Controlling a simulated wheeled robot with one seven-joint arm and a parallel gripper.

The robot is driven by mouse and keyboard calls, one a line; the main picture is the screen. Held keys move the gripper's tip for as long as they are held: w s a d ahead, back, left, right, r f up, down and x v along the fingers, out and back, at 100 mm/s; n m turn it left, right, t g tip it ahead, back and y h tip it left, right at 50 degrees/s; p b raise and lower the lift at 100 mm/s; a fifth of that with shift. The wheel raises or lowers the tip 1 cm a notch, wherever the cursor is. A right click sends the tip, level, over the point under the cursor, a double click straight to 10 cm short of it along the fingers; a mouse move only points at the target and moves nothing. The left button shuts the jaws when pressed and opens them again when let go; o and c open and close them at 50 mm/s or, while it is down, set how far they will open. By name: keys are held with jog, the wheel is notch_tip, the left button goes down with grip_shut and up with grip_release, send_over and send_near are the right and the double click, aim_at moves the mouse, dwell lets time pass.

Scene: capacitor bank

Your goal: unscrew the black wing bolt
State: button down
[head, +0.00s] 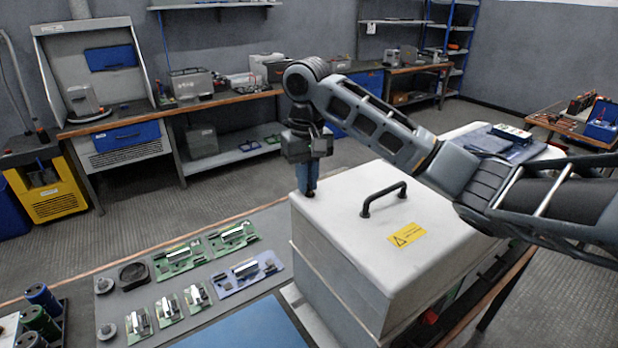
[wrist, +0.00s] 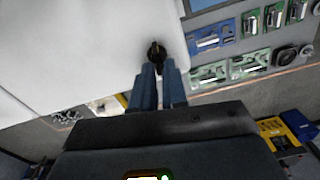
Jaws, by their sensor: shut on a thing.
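The black wing bolt (wrist: 156,53) stands on the white lid of the cabinet, near the lid's corner. In the wrist view my gripper (wrist: 160,70) has its two blue fingers at the bolt, closed on it, with the dark top of the bolt showing beyond the tips. In the head view my gripper (head: 307,190) points straight down at the lid's back left corner, and its fingers hide the bolt. The white cabinet (head: 345,265) has a black handle (head: 384,199) and a yellow warning label (head: 406,234) on its lid.
Left of the cabinet, a grey mat (head: 200,279) holds several green circuit boards, a blue board (head: 246,272) and round black parts. Dark blue items (head: 490,143) lie at the lid's far right end. A workbench (head: 200,101) runs along the back wall.

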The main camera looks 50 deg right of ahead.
jog(key=n, duration=0.4)
jog(key=a+n, duration=0.1)
jog(key=shift+s+f+n, duration=0.1)
jog(key=shift+f+n, duration=0.2)
jog(key=shift+n, duration=0.1)
jog(key=n, duration=0.5)
jog(key=shift+s+a, duration=0.1)
jog(key=shift+a, duration=0.2)
jog(key=shift+d, duration=0.1)
dwell(0.5)
jog(key=c, duration=1.1)
grip_release()
jog(key=shift+r, duration=0.15)
jog(key=shift+c, duration=0.2)
jog(key=shift+r, duration=0.15)
notch_tip(320, 180, up, 8)
jog(key=shift+f, duration=0.2)
